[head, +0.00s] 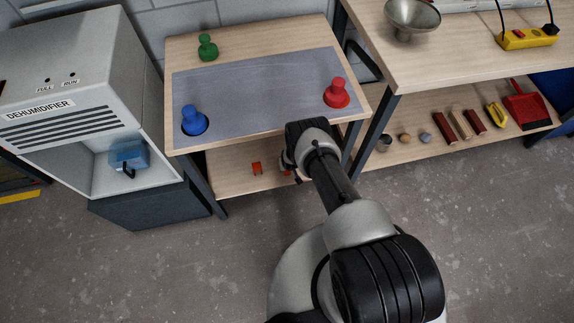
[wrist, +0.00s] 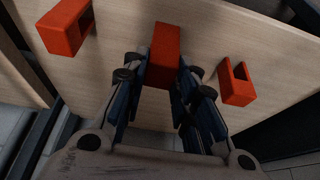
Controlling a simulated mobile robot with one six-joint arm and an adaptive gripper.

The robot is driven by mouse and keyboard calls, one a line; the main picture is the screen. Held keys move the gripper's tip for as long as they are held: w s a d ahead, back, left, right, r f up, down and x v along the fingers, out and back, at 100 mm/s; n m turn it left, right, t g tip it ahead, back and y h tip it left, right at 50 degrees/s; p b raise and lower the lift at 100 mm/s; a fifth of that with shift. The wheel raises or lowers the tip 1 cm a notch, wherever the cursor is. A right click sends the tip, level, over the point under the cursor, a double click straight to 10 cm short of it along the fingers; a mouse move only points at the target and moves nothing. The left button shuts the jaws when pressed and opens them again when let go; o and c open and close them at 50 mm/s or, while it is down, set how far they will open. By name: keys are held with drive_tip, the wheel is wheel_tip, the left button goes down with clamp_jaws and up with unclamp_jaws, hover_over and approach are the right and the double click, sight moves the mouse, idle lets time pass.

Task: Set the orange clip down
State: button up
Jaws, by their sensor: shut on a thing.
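My gripper (wrist: 163,75) is shut on an orange clip (wrist: 164,42) in the wrist view, with a finger on each side of its near end. The pale wooden lower shelf (wrist: 125,50) lies beyond it; I cannot tell whether the clip touches it. Another orange clip (wrist: 66,28) is to the left and a third, U-shaped one (wrist: 238,84) to the right, both apart from the fingers. In the head view one orange clip (head: 256,168) shows on the lower shelf (head: 228,172). There my arm and the table top hide most of my gripper (head: 291,172).
The table top (head: 235,52) above the shelf bears a grey mat with blue (head: 194,121) and red (head: 337,94) pegs, and a green peg (head: 207,47) behind. Dark table legs (head: 197,187) flank the shelf. A dehumidifier (head: 75,95) stands left, a workbench (head: 455,62) right.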

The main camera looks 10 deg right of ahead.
drive_tip(key=shift+f, duration=0.15)
drive_tip(key=shift+f, duration=0.4)
drive_tip(key=o, duration=0.9)
drive_tip(key=shift+c, duration=0.2)
drive_tip(key=shift+r, duration=0.1)
drive_tip(key=shift+r, duration=0.2)
drive_tip(key=p+v, duration=0.6)
drive_tip(key=v, duration=0.6)
drive_tip(key=shift+r, duration=0.35)
